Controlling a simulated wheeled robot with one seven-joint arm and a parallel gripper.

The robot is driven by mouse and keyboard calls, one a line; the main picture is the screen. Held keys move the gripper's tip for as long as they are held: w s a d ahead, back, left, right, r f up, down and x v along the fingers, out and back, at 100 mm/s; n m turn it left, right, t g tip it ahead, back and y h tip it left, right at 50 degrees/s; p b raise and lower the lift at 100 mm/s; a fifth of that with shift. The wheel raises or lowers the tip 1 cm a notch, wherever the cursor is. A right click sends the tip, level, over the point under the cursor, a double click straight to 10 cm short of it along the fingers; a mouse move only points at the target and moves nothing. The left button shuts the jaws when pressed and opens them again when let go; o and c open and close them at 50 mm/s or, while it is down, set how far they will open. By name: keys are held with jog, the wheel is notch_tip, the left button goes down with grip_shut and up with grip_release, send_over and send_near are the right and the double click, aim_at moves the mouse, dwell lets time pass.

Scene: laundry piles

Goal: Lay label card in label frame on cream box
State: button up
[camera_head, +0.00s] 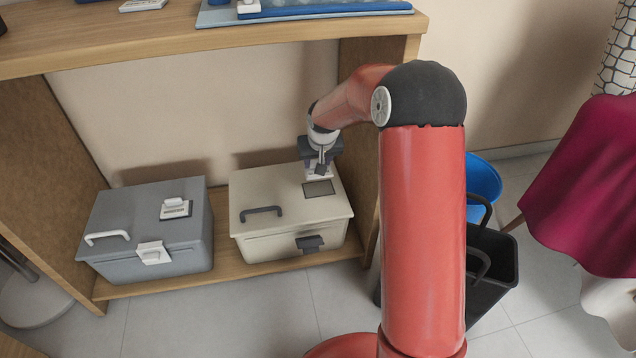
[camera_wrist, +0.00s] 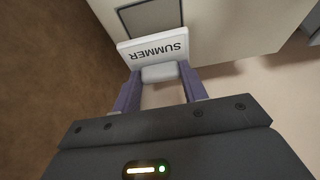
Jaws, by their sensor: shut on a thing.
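The label card (camera_wrist: 155,48) is a white plate reading SUMMER, upside down in the wrist view, with a pale grip block. My gripper (camera_wrist: 160,75) is shut on this block, a finger on each side. In the head view my gripper (camera_head: 320,168) points down over the back right of the cream box (camera_head: 258,222). The label frame (camera_head: 318,188) is a dark, empty rectangle on the box's lid. In the wrist view the label frame (camera_wrist: 150,17) lies just beyond the card. I cannot tell whether the card touches the lid.
A grey box (camera_head: 110,215) with a labelled card (camera_head: 176,208) on its lid stands left of the cream box. Both sit on a low wooden shelf (camera_head: 240,272) under a wooden top (camera_head: 130,45). A side panel (camera_head: 370,190) stands close right of my gripper.

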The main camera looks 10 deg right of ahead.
jog(key=shift+f+b, duration=0.55)
jog(key=shift+f, duration=2.5)
jog(key=shift+f, duration=0.1)
jog(key=o, duration=1)
jog(key=shift+c, duration=0.2)
